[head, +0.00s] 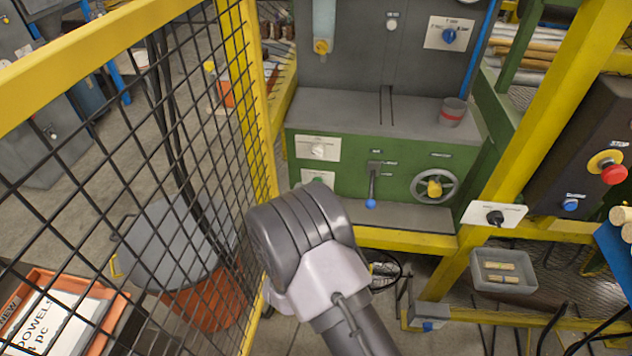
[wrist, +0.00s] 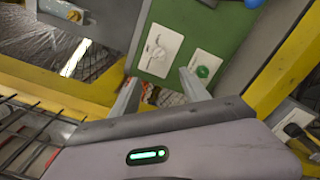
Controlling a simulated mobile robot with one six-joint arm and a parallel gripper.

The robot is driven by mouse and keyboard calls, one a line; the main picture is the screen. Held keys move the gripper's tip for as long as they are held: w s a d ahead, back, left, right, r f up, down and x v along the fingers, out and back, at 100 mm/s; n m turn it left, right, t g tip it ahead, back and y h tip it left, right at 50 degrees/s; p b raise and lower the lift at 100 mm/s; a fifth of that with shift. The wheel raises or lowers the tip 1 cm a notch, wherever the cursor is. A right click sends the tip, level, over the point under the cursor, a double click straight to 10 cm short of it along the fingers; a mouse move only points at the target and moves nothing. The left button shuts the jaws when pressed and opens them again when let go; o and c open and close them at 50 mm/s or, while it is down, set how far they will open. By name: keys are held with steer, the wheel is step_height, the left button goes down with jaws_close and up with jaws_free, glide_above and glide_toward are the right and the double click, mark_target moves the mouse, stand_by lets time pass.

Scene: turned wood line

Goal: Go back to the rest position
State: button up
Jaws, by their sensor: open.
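My gripper (wrist: 160,90) is open and empty in the wrist view, its two grey fingers spread apart. Beyond the fingers is the green machine front (wrist: 187,38) with a white switch plate (wrist: 158,50) and a plate with a green button (wrist: 204,68). The fingers look apart from both plates, though the exact distance cannot be told. In the head view my arm reaches up from the bottom middle, in front of the machine (head: 402,168). Its grey wrist hides the fingers there and covers part of the lower left green front.
A yellow-framed mesh fence (head: 262,100) stands close left of my arm. A yellow post (head: 545,125) rises on the right, near a grey bin (head: 503,258) and a control box with a red button (head: 614,174). A blue-tipped lever (head: 372,188) and handwheel (head: 434,187) project from the machine.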

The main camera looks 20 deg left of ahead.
steer(key=w+d+r+m+g+h, duration=0.2)
steer(key=w+d+r+m, duration=0.45)
steer(key=r+m, duration=0.3)
steer(key=s+d+r+m+g, duration=0.3)
steer(key=d+r+m, duration=0.5)
steer(key=d+r, duration=0.25)
steer(key=s+d+m+g, duration=0.2)
steer(key=s+d+m, duration=0.3)
steer(key=s, duration=0.4)
steer(key=s+d+r+m+g, duration=0.1)
steer(key=s+d+m, duration=0.3)
steer(key=s, duration=0.6)
steer(key=s+d+m+g, duration=0.3)
steer(key=s+d+m, duration=0.2)
steer(key=s+d, duration=0.3)
steer(key=shift+s+r+m+g, duration=0.3)
steer(key=shift+s+r+m, duration=0.05)
steer(key=shift+s, duration=0.55)
